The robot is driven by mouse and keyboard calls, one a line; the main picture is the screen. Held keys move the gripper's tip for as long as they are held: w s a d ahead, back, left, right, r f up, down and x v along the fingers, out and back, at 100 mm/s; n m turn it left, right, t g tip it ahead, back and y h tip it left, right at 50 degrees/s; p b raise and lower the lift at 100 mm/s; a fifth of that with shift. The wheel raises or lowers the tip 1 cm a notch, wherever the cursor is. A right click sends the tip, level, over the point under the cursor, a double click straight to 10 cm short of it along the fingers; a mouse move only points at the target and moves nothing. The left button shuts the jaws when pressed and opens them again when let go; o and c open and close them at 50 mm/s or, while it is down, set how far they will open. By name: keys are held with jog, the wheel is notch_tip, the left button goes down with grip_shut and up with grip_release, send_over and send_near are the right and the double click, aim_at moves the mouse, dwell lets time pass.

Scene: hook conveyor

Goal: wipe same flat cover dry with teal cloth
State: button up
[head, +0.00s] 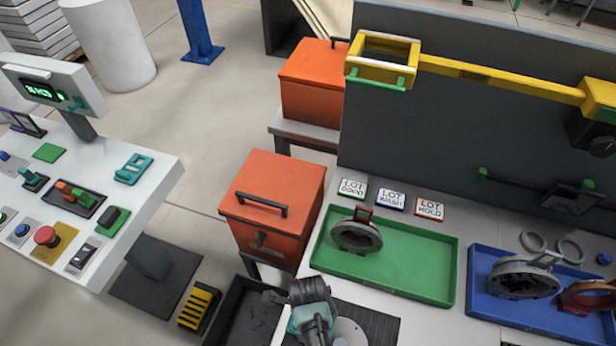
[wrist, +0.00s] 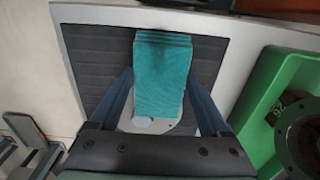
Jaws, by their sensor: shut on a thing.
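The teal cloth (wrist: 162,75) is a folded block between the two fingers of my gripper (wrist: 160,98) in the wrist view. My gripper is shut on it. The flat cover (wrist: 140,126), a pale grey disc, lies beneath the cloth on a dark ribbed mat (wrist: 98,62). The cloth hides much of the disc; I cannot tell whether they touch. In the head view my gripper (head: 312,322) is at the bottom edge with some teal showing. The flat cover (head: 349,333) shows just right of it, partly cut off.
A green tray (head: 420,275) with a grey round part (head: 357,236) lies beyond the mat. A blue tray (head: 484,260) with more parts is at right. Orange boxes (head: 270,180) stand behind, and a dark bin (head: 240,318) is at left. A control panel (head: 150,165) stands far left.

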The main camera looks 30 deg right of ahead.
notch_tip(320, 180, up, 6)
jog(key=p, duration=0.5)
jog(key=shift+f, duration=0.1)
dwell(0.7)
